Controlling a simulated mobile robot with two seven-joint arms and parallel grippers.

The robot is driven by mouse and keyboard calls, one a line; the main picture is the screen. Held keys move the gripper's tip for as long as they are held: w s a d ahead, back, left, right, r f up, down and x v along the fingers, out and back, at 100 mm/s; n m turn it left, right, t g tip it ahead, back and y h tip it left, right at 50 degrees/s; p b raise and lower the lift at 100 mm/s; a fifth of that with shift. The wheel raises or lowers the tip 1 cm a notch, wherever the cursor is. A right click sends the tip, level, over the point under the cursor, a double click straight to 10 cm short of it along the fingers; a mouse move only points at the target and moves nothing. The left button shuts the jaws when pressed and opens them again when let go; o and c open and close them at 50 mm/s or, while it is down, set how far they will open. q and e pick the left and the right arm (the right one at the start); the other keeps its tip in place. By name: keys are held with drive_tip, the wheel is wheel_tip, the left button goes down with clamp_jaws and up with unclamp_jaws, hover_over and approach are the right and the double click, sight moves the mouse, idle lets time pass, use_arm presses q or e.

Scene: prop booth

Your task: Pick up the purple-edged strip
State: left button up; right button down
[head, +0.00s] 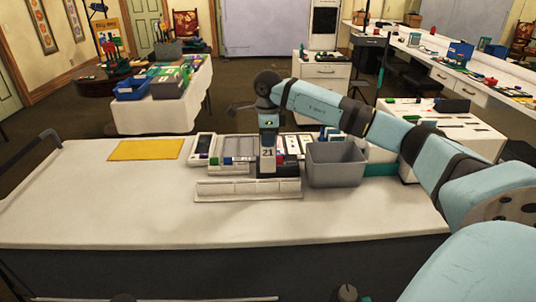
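My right arm comes in from the right and bends down over the middle of the white table (110,215). Its gripper (267,174) points down among the items near the table's far side. Its fingertips are too small and hidden to tell whether they hold anything. I cannot tell which piece is the purple-edged strip. My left gripper is not in view.
A grey bin (336,165) stands just right of the gripper. A low white ribbed tray (228,189) lies in front of it. A yellow mat (146,149) lies at the far left. The table's near and left parts are clear. Other loaded tables stand behind.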

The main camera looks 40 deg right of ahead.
wheel_tip(320, 180, up, 12)
drive_tip(key=shift+r, duration=0.1)
idle(0.5)
